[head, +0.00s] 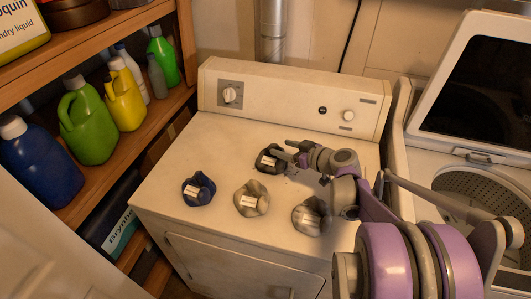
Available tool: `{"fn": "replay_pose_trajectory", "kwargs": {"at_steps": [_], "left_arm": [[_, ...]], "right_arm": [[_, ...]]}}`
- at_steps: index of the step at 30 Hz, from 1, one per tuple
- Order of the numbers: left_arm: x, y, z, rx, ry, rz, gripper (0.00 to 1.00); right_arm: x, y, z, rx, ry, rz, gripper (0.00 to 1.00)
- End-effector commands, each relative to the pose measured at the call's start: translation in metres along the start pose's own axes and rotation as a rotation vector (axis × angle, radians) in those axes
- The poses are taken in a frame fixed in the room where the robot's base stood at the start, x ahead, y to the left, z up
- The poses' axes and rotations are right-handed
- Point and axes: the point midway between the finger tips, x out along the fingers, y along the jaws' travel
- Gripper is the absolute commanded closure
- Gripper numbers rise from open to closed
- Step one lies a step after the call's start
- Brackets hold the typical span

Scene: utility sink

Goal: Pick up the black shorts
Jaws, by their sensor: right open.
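The black shorts (266,166) lie as a small dark crumpled bundle with a pale label on top of the white dryer (220,145), towards its control panel. My right gripper (283,152) reaches in from the right, with its fingers open at the right side of the black bundle. The fingers overlap the bundle's edge in the picture; I cannot tell whether they touch it. My left gripper is not in view.
Other crumpled bundles lie nearby on the dryer: a dark blue one (206,184), a beige one (250,209) and a grey one (312,227). The control panel (285,98) rises behind. A wooden shelf (105,150) with bottles is left; an open washer (470,155) is right.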

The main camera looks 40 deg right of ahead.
Motion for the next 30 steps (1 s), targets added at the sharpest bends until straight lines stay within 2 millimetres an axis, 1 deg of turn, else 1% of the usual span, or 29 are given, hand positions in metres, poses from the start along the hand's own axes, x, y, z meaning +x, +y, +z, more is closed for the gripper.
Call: {"fn": "replay_pose_trajectory", "kwargs": {"at_steps": [1, 4, 7, 11, 18, 21, 24, 29, 30], "left_arm": [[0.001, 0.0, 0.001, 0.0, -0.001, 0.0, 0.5], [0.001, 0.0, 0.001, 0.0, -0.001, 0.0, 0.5], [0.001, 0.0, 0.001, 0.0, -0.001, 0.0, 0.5], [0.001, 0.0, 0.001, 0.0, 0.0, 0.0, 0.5], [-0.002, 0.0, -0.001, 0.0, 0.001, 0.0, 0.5], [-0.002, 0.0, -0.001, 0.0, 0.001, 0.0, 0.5], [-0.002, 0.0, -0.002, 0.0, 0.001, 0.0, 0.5], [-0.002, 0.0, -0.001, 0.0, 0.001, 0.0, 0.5], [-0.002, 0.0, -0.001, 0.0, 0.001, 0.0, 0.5]], "right_arm": [[0.01, -0.001, 0.001, -0.001, 0.0, -0.004, 0.35], [0.026, -0.001, 0.0, 0.0, 0.0, -0.003, 0.35], [0.036, -0.001, 0.0, 0.0, 0.0, -0.002, 0.35], [0.045, 0.0, 0.0, 0.0, 0.001, -0.001, 0.35], [0.079, 0.002, -0.002, -0.001, 0.0, -0.003, 0.35], [0.089, 0.002, -0.001, 0.0, 0.001, -0.001, 0.35], [0.093, 0.003, -0.001, 0.001, 0.001, 0.0, 0.35], [0.093, 0.003, -0.001, 0.001, 0.001, 0.0, 0.35], [0.093, 0.003, -0.001, 0.001, 0.001, 0.0, 0.37]]}}
